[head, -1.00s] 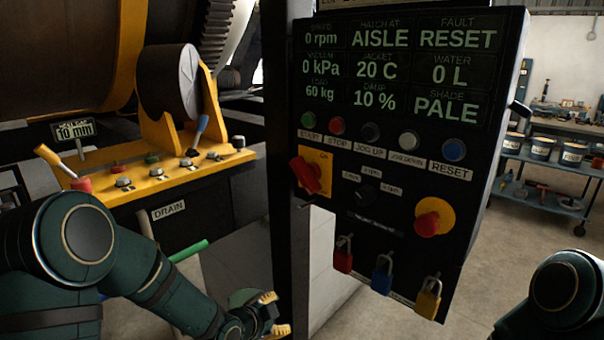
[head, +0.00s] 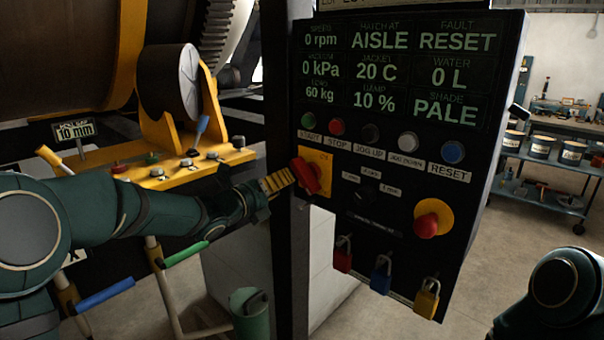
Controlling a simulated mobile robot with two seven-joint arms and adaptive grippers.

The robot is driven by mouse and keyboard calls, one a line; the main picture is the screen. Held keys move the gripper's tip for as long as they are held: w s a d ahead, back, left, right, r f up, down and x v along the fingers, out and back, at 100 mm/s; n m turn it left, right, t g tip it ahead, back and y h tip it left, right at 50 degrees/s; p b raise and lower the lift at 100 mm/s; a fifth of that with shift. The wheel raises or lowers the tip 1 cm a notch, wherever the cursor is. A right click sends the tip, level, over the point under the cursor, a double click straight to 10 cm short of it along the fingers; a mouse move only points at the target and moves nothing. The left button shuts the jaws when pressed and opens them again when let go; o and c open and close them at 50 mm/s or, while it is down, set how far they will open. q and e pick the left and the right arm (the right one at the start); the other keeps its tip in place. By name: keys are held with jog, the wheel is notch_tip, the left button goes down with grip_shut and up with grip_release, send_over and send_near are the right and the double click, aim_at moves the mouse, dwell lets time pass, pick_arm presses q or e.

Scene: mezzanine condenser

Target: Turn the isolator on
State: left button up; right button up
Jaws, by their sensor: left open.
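The isolator is a red rotary handle (head: 306,176) on a yellow plate (head: 323,160) at the left edge of the black control panel (head: 400,190). Its handle lies at a slant, upper left to lower right. My left gripper (head: 282,181) reaches in from the left, with its yellow-padded fingers at the left side of the handle. It is open. I cannot tell whether the fingertips touch the handle. My right gripper is out of view; only part of my right arm shows at the lower right.
A red emergency button (head: 427,224) sits right of the isolator. Red (head: 343,258), blue (head: 381,276) and yellow (head: 427,298) padlocks hang below. A dark upright post (head: 283,90) stands left of the panel. A yellow lever console (head: 165,172) is behind my left arm.

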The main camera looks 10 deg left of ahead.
aim_at(299, 175)
pick_arm(q)
jog(key=p+x, duration=0.1)
jog(key=x, duration=0.7)
jog(key=shift+w+d, duration=0.1)
grip_shut()
